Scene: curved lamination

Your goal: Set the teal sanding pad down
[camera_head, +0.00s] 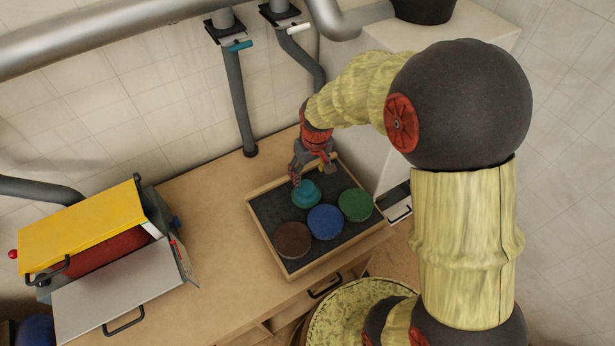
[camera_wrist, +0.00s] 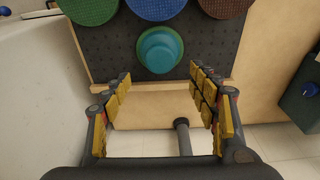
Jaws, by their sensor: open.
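The teal sanding pad (camera_head: 306,192) is round with a raised knob. It sits in the wooden tray on the dark lining, at the side near the wall. It also shows in the wrist view (camera_wrist: 160,50), just beyond the fingertips. My gripper (camera_head: 297,178) is right beside the pad, partly over its wall side in the head view. In the wrist view my gripper (camera_wrist: 160,85) has its yellow-padded fingers spread wide with nothing between them. The pad stands clear of both fingers there.
The tray (camera_head: 260,231) also holds a brown disc (camera_head: 292,240), a blue disc (camera_head: 325,222) and a green disc (camera_head: 355,204). A yellow-lidded machine (camera_head: 80,225) stands at left on the bench (camera_head: 215,215). Grey pipes (camera_head: 238,100) run along the wall. The bench between machine and tray is clear.

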